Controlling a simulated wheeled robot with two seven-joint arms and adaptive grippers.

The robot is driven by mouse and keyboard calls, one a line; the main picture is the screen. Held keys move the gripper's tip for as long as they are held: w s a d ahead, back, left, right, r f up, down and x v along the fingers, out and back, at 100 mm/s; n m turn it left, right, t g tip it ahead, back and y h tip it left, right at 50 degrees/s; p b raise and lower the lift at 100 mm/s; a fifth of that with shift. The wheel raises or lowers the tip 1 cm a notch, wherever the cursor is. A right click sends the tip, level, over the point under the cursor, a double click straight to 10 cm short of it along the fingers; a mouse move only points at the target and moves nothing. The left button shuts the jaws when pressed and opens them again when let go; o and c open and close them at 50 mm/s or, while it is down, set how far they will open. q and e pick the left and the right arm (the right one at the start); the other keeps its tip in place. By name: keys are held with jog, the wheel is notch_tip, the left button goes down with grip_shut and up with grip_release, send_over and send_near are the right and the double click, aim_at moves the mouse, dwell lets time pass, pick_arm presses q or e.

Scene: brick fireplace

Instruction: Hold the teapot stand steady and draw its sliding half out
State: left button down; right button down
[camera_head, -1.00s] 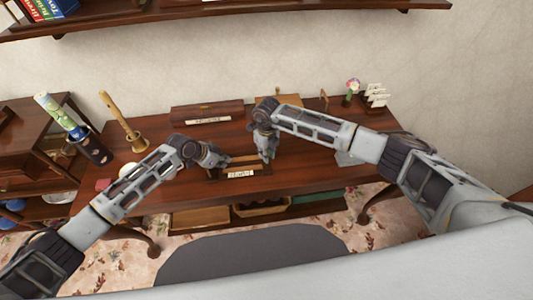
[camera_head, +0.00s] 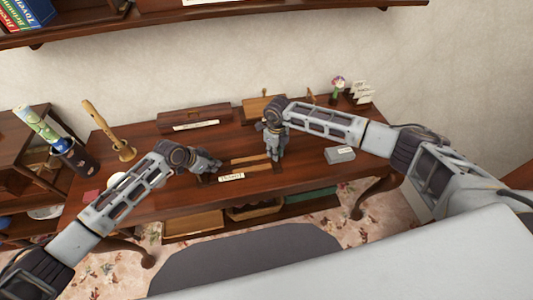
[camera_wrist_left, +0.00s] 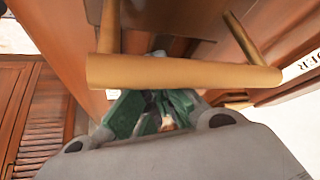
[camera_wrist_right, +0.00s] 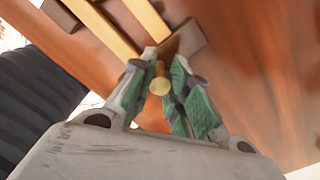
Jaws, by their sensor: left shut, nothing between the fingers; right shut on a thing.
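The teapot stand (camera_head: 250,160) lies on the desk between my grippers, with light wooden rails running left to right. My left gripper (camera_head: 212,168) is at its left end. In the left wrist view, a light wooden bar (camera_wrist_left: 185,75) crosses in front of the left fingers (camera_wrist_left: 160,118), which are shut with nothing between them. My right gripper (camera_head: 277,158) is at the stand's right end. In the right wrist view, its fingers (camera_wrist_right: 160,92) are shut on a yellowish knob (camera_wrist_right: 160,86), beside a dark end block (camera_wrist_right: 190,38) where the rails (camera_wrist_right: 148,18) end.
A small label (camera_head: 231,177) lies in front of the stand on the desk (camera_head: 320,178). A long dark box (camera_head: 195,118) stands behind, a grey box (camera_head: 340,155) to the right. A shelf (camera_head: 200,20) hangs above.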

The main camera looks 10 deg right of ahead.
pick_arm(q)
jog(key=shift+s+a+f, duration=0.2)
jog(key=shift+s+f, duration=0.1)
jog(key=shift+f, duration=0.2)
pick_arm(e)
jog(key=shift+d+f, duration=0.1)
jog(key=shift+d, duration=1.45)
jog(key=c, duration=1.4)
grip_release()
jog(key=shift+c, duration=0.2)
jog(key=shift+r, duration=0.55)
jog(key=shift+o, duration=0.7)
notch_tip(320, 180, up, 11)
pick_arm(q)
jog(key=shift+r, duration=0.15)
pick_arm(e)
jog(key=shift+s+r, duration=0.1)
jog(key=shift+r, duration=0.1)
pick_arm(q)
jog(key=shift+w+d+r+p, duration=0.1)
jog(key=shift+w+r+p, duration=0.15)
jog(key=shift+r+p, duration=2.55)
jog(key=shift+r, duration=0.45)
pick_arm(e)
jog(key=shift+r, duration=2.55)
